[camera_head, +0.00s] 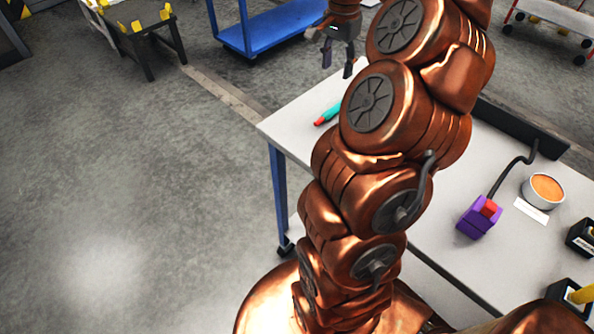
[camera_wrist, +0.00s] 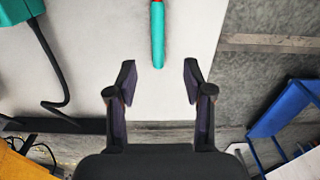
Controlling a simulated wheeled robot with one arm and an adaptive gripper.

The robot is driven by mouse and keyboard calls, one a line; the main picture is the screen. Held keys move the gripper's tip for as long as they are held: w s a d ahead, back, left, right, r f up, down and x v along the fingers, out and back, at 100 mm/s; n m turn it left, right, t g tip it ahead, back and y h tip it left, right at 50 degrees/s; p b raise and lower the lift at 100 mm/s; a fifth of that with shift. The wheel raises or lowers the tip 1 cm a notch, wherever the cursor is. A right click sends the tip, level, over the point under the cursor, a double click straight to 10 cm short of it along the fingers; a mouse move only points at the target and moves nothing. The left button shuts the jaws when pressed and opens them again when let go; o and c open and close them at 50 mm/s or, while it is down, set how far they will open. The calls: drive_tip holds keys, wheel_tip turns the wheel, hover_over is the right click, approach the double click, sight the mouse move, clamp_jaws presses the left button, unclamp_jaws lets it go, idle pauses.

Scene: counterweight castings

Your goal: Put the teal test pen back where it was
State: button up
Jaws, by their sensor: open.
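The teal test pen (camera_head: 328,114) with a red end lies on the white table (camera_head: 289,119), near its left corner in the head view. In the wrist view the pen (camera_wrist: 158,38) lies at top centre, its teal end pointing toward my gripper. My gripper (camera_wrist: 157,72) is open and empty, its two fingers apart with the pen's line between them. In the head view my gripper (camera_head: 337,70) hangs above the table's far edge, apart from the pen. My arm hides the middle of the table.
A purple and red device (camera_head: 479,218) with a black cable, an orange-topped round tin (camera_head: 545,190) and black holders (camera_head: 582,238) stand on the table's right part. A blue cart (camera_head: 270,32) is behind the table. Open floor lies to the left.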

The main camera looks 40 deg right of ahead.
drive_tip(key=s+a+r+n, duration=0.1)
drive_tip(key=s+a+n, duration=0.2)
drive_tip(key=a+n, duration=1.2)
drive_tip(key=s+a+f+g, duration=0.1)
drive_tip(key=s+a+f, duration=0.2)
drive_tip(key=s+a, duration=0.6)
drive_tip(key=s+a+f+n, duration=0.1)
drive_tip(key=s+a+f, duration=0.3)
drive_tip(key=s+a, duration=0.5)
drive_tip(key=shift+n+g, duration=0.3)
drive_tip(key=shift+g, duration=0.1)
drive_tip(key=shift+f, duration=0.1)
